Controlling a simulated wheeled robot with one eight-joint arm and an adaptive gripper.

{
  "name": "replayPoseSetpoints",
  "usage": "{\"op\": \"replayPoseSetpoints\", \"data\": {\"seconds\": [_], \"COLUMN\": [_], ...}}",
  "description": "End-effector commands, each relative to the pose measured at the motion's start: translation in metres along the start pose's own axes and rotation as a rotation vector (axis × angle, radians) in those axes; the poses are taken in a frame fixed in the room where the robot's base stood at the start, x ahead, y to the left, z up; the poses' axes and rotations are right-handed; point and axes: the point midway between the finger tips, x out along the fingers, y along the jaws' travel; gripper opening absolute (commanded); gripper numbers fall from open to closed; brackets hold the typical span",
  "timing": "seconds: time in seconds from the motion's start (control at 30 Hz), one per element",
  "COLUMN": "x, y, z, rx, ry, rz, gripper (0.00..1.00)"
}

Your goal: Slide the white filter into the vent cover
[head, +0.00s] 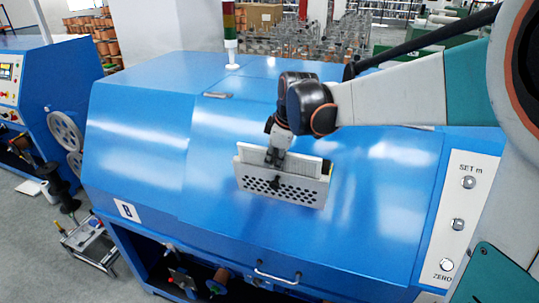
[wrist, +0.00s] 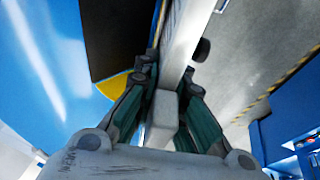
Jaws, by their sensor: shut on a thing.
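The vent cover (head: 303,194) is a pale grey panel with rows of dark holes and a small black knob, on the sloped blue front of the machine. The white filter (head: 300,163) is a flat slab showing at the top of the cover, its upper part sticking up; its lower part is hidden behind the perforated face. My gripper (head: 274,158) comes down from above and is shut on the filter's upper edge, left of its middle. In the wrist view, my gripper (wrist: 168,92) has its dark fingers on both sides of a pale slab (wrist: 184,38); how deep it sits is hidden.
The blue machine (head: 150,120) fills the middle, with a silver handle (head: 277,276) below the cover. A panel with round knobs (head: 463,215) stands at right. A signal lamp (head: 229,30) rises behind. The blue surface around the cover is clear.

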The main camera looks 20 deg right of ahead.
Motion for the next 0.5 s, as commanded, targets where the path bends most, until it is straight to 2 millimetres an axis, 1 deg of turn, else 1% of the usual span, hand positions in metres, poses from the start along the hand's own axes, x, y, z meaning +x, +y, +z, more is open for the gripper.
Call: {"op": "replayPoseSetpoints", "data": {"seconds": [0.33, 0.5], "x": [0.0077, 0.0064], "y": [0.0000, 0.0002], "z": [0.0022, 0.0019], "rx": [0.000, 0.000], "ry": [0.000, 0.000], "rz": [0.000, 0.000], "gripper": [0.00, 0.00]}}
